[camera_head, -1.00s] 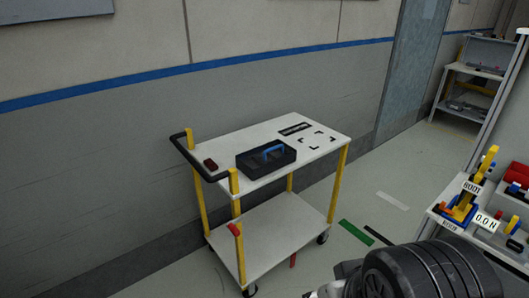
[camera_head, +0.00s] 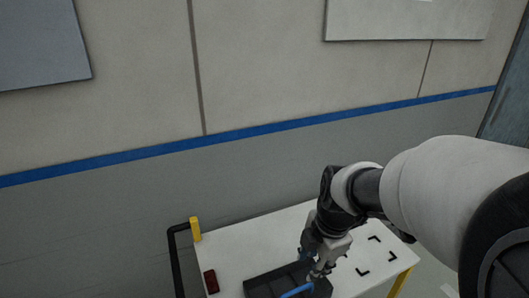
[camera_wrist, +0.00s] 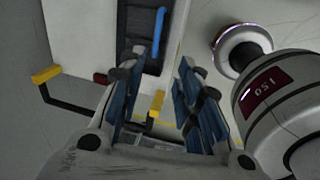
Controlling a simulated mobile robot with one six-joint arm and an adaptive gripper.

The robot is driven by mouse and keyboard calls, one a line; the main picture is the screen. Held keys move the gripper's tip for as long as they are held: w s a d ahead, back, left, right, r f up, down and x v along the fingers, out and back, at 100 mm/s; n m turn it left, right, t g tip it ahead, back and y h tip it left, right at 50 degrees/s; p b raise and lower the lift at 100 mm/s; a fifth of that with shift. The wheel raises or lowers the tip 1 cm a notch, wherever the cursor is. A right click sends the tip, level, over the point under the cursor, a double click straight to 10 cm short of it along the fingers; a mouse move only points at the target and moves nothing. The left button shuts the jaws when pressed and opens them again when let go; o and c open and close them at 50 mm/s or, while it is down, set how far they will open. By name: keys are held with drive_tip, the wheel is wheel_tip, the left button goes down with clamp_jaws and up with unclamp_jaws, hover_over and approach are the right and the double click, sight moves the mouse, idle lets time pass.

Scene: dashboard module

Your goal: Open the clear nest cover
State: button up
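I cannot make out a clear nest cover in either current view. A black case (camera_head: 262,284) with a blue handle (camera_head: 297,291) sits on the white cart top, cut off by the bottom edge of the head view. My gripper (camera_head: 316,270) is over the right part of the case. In the wrist view my gripper (camera_wrist: 160,100) is open, its blue-padded fingers spread with nothing between them. The case (camera_wrist: 150,62) and its handle (camera_wrist: 158,32) show beyond the fingertips. Whether a finger touches the case cannot be told.
The cart top (camera_head: 235,245) has a dark red item (camera_head: 211,281) at left and black corner marks (camera_head: 375,239) at right. A black push bar (camera_head: 175,255) and yellow post (camera_head: 195,229) stand at its left end. The wall (camera_head: 130,215) rises behind.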

drive_tip(key=w, duration=0.1)
drive_tip(key=b, duration=0.1)
approach(299, 289)
drive_tip(key=shift+n, duration=0.4)
drive_tip(key=f+b, duration=0.1)
drive_tip(key=f, duration=0.1)
drive_tip(key=w+f+b, duration=0.1)
drive_tip(key=f, duration=0.2)
drive_tip(key=f+b, duration=0.1)
drive_tip(key=f, duration=0.1)
drive_tip(key=shift+w+a+f, duration=0.2)
drive_tip(key=shift+a+f, duration=0.05)
drive_tip(key=shift+f, duration=0.15)
drive_tip(key=shift+c, duration=0.2)
clamp_jaws()
